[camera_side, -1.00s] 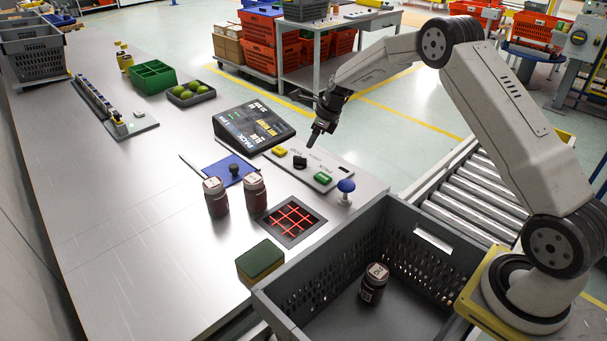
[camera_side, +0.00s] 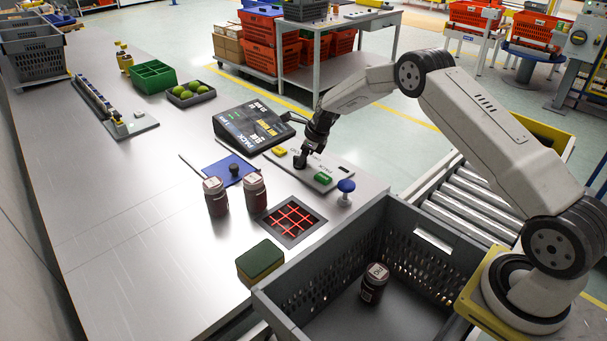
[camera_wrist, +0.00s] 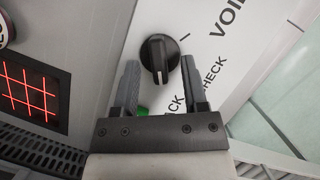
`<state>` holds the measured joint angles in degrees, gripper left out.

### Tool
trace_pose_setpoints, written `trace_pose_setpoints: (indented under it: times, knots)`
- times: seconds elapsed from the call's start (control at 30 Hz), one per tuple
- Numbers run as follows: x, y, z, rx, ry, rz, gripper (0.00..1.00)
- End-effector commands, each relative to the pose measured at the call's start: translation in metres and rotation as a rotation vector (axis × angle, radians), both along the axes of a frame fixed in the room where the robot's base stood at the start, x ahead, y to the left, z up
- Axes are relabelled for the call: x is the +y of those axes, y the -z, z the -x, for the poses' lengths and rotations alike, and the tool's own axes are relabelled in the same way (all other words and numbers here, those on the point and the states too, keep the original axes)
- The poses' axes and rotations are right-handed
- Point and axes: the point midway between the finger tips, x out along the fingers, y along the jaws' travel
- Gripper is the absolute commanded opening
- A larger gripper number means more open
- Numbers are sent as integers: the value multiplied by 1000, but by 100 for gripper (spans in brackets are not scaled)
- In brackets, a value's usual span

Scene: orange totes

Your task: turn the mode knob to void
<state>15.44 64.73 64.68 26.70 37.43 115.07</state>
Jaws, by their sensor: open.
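The mode knob (camera_wrist: 160,57) is black and round with a raised grip bar, on a light panel (camera_wrist: 222,62). In the wrist view, the lettering VOID is at the upper right with a tick mark between it and the knob; CHECK and another partly hidden word are below. The knob's bar runs roughly up and down in that view, not lined up with the VOID tick. My gripper (camera_wrist: 160,66) is open, one finger on each side of the knob; contact cannot be told.
A yellow button (camera_side: 279,151) and a green button (camera_side: 323,178) flank the knob. A blue mushroom button (camera_side: 346,187) stands at the panel's near end. A tilted display (camera_side: 252,128) is close on the left. A red-lit grid (camera_side: 291,217) and dark jars (camera_side: 255,194) are nearer.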

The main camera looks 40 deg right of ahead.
Motion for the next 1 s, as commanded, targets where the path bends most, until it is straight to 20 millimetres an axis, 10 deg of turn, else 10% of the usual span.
trace_pose_setpoints:
  times: [0.27,0.47,1.0]
  knots:
    - [0,1,0,0,0,0,56]
    - [0,1,0,0,0,0,0]
    - [-1,0,-1,-2,-69,1,0]
